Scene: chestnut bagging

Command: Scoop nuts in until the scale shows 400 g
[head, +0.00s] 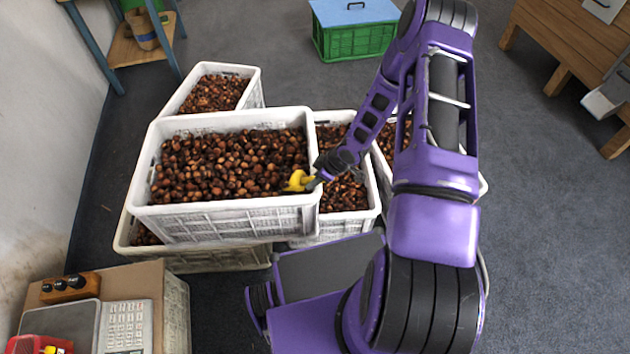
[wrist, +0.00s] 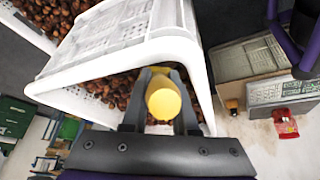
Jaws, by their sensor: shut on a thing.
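My gripper (head: 318,178) is at the right end of the top white crate (head: 228,217), which is full of brown chestnuts (head: 225,165). It is shut on a yellow scoop (head: 298,181), low over the nuts near the crate's right wall. In the wrist view the round end of the yellow handle (wrist: 164,100) sits between the two fingers. The scoop's bowl is hidden there, so I cannot tell what it holds. The scale (head: 60,322) is at the lower left. A red container (head: 38,345) with something yellow in it is at the picture's bottom edge. No weight reading is legible.
More white crates of nuts stand behind (head: 215,94) and to the right (head: 342,195) of the top crate. A white keypad unit (head: 125,325) and a wooden block with black knobs (head: 70,288) are near the scale. A green crate (head: 352,42) stands at the back.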

